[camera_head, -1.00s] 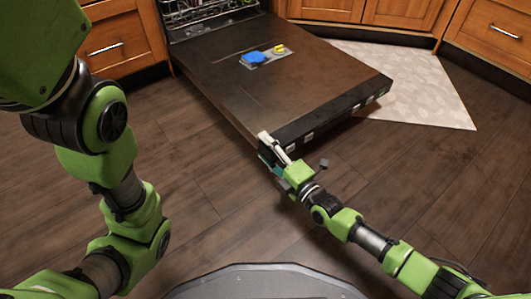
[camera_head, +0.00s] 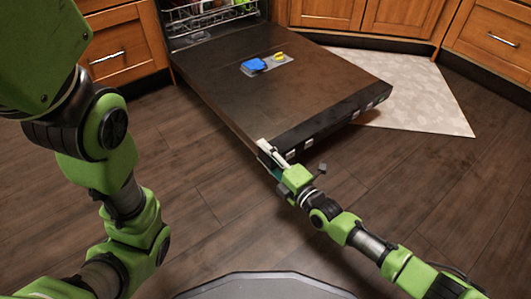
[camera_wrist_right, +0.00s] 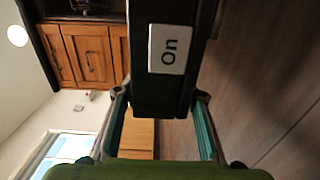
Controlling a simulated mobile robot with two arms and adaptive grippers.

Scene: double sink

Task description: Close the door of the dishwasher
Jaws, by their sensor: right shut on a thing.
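The dishwasher door (camera_head: 235,90) is folded down, open and roughly level above the floor, with its inner face up. A blue detergent tab compartment lid (camera_head: 254,65) and a yellow cap (camera_head: 279,56) show on it. My right gripper (camera_head: 268,150) is at the near left corner of the door and shut on its edge.
The dishwasher rack (camera_head: 210,14) with dishes shows inside the machine at the top. Wooden cabinets (camera_head: 120,45) stand on both sides. A light mat (camera_head: 425,105) lies on the floor right of the door. The dark wood floor in front is clear.

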